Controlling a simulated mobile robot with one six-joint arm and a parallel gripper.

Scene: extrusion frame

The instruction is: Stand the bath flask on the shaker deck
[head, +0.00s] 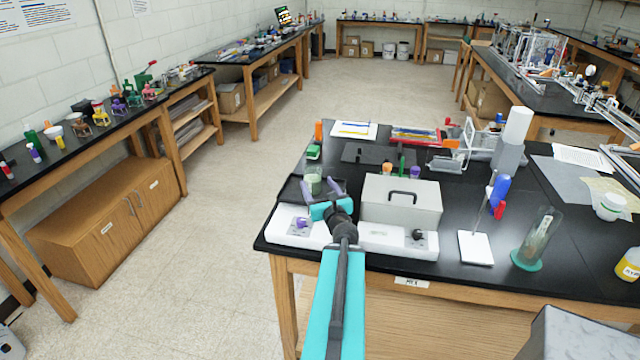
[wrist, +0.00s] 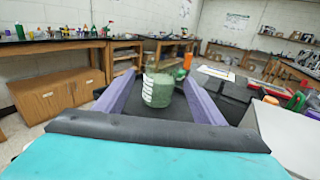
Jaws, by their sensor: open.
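The bath flask (head: 314,178), clear glass with greenish contents and a white label, stands upright on the dark shaker deck (head: 290,190). In the wrist view the flask (wrist: 158,92) is ahead of my gripper, between its two purple fingers. My gripper (head: 323,188) is open, low over the deck, with the fingers on either side of the flask; in the wrist view (wrist: 162,72) dark deck shows between them and the glass. The flask's base meets the deck (wrist: 130,118). The teal palm and arm hide part of the shaker's front.
Right beside the shaker is a bath with a grey lid (head: 400,197) and black handle. A green-capped item (head: 313,152) and an orange bottle (head: 318,131) stand behind the deck. A glass cylinder (head: 537,240) and blue bottle (head: 499,190) are farther right.

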